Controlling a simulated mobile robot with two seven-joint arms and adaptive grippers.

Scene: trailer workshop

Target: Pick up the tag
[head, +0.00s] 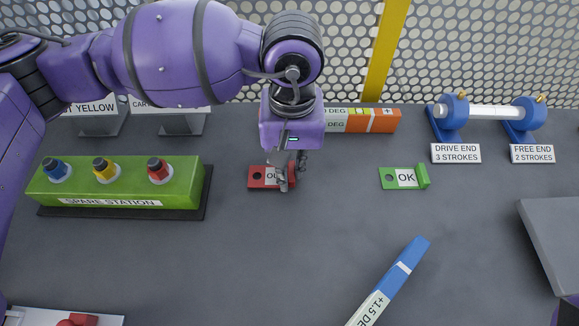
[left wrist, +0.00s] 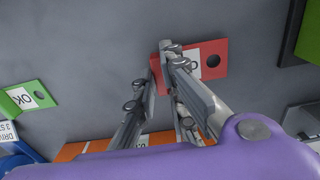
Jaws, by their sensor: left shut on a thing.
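A red tag (head: 257,177) with a dark hole and a white label lies at the middle of the grey bench, its lettering partly hidden by my fingers. My left gripper (head: 291,174) points down at the tag's right end and is shut on it. In the left wrist view, the fingers (left wrist: 161,62) are at the end of the red tag (left wrist: 220,48) away from its hole. I cannot tell whether the tag is clear of the bench. A green tag (head: 388,178) marked OK lies to the right, apart from the gripper. My right gripper is not in view.
A green spare station (head: 120,185) with blue, yellow and red buttons stands left. An orange bar (head: 383,121) lies behind the gripper. A blue bar (head: 405,266) lies in front right. A rod on blue stands (head: 449,118) is at the back right. Bench front centre is clear.

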